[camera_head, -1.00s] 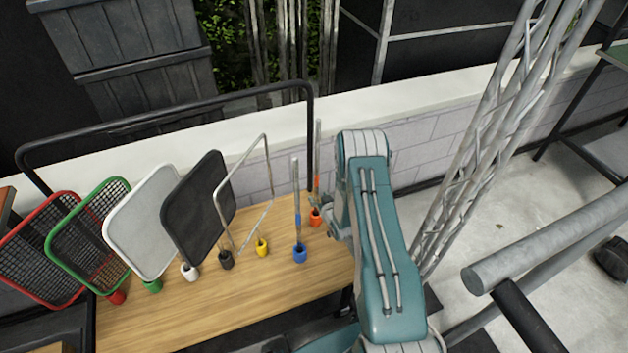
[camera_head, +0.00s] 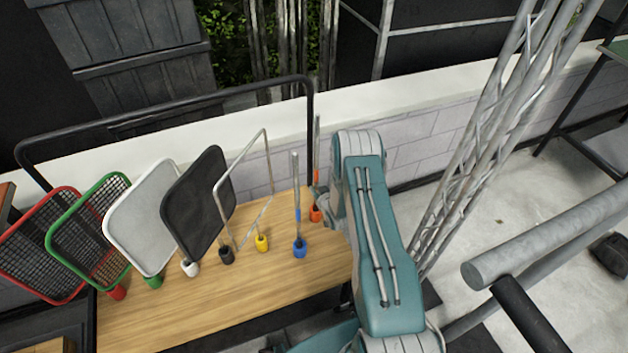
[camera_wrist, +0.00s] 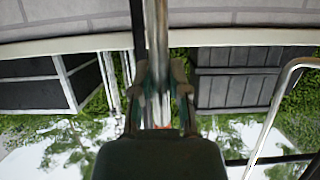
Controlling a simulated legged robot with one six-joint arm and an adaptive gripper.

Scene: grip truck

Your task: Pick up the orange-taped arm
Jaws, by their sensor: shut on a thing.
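The orange-taped arm (camera_head: 317,135) is a thin grey rod standing upright in an orange cup (camera_head: 315,214) at the right end of the wooden table. My gripper (camera_head: 320,192) is at the rod's lower part, mostly hidden by my own arm. In the wrist view, which looks upside down, the two fingers of my gripper (camera_wrist: 159,78) are shut on the rod (camera_wrist: 157,30), one on each side. A bit of orange (camera_wrist: 161,126) shows between the fingers near the palm. The rod's foot is still at the cup.
A blue-taped rod (camera_head: 296,180) in a blue cup (camera_head: 300,249) stands just left. A black rail (camera_head: 160,115) runs behind. Bare tabletop lies in front.

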